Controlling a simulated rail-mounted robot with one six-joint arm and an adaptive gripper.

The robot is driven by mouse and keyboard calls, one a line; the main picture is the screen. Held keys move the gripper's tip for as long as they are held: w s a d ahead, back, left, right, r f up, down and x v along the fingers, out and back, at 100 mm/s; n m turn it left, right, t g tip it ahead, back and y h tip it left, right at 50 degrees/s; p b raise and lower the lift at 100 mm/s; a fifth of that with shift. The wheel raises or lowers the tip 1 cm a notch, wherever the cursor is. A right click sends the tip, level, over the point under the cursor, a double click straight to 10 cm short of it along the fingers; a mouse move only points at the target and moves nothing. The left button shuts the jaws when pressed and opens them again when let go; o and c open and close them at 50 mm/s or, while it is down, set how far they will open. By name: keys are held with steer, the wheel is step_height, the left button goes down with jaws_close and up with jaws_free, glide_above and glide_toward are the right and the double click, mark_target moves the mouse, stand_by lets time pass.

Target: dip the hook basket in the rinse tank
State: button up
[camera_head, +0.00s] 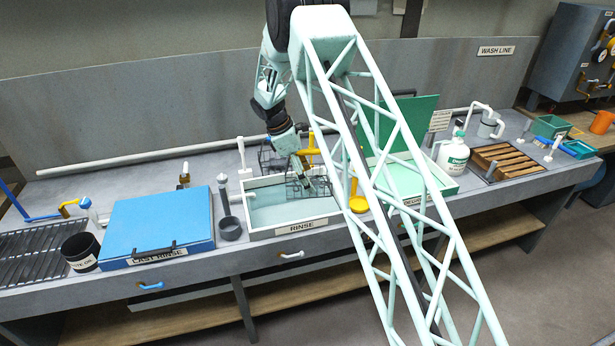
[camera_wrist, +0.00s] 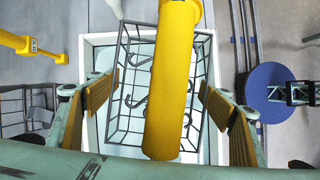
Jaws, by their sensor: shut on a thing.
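The hook basket (camera_head: 308,189) is a dark wire basket at the right end of the rinse tank (camera_head: 292,230), a pale-rimmed open box of greenish liquid labelled RINSE. My gripper (camera_head: 304,166) is above the basket. In the wrist view, the basket (camera_wrist: 121,80) lies below me within the outline of the white tank rim (camera_wrist: 92,40), with dark curved hooks inside. A thick yellow handle (camera_wrist: 172,85) runs between my two padded fingers (camera_wrist: 158,98), and my gripper is shut on it. I cannot tell how deep the basket sits in the liquid.
A second wire basket (camera_head: 268,156) stands behind the tank. The blue-lidded LAST RINSE tank (camera_head: 160,222) is to the left. A green-lidded tank (camera_head: 440,180) is to the right, partly behind my arm. A white jug (camera_head: 453,155) and wooden slatted rack (camera_head: 508,160) stand farther right.

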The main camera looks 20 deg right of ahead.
steer(key=shift+f+b, duration=4.15)
steer(key=shift+f, duration=5.6)
steer(key=shift+a, duration=0.5)
steer(key=shift+d, duration=0.5)
